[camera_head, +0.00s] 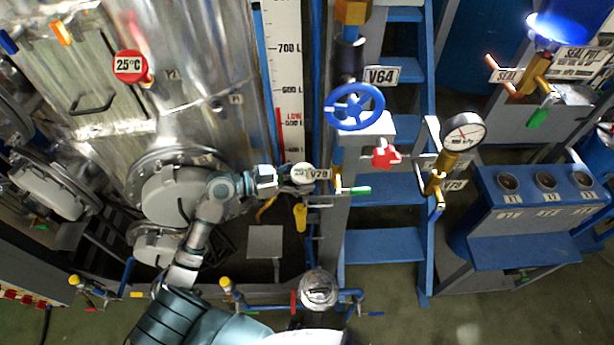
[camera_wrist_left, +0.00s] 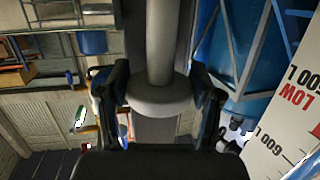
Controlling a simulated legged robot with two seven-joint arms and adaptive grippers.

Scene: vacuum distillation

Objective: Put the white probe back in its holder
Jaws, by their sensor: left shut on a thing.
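In the head view a small white round end (camera_head: 302,172) shows at the fingertips, probably the probe's. A blue stand (camera_head: 525,250) at the right has three round dark sockets (camera_head: 545,181) with numbered labels. I cannot tell whether these are the probe's holder. My right gripper is not in view.
A steel tank (camera_head: 215,60) with a 25°C tag stands at the left. A blue handwheel (camera_head: 354,106), a red knob (camera_head: 385,154) and a pressure gauge (camera_head: 463,132) stand right of the gripper. Blue ladder steps (camera_head: 385,245) lie behind. Open floor (camera_head: 480,318) shows lower right.

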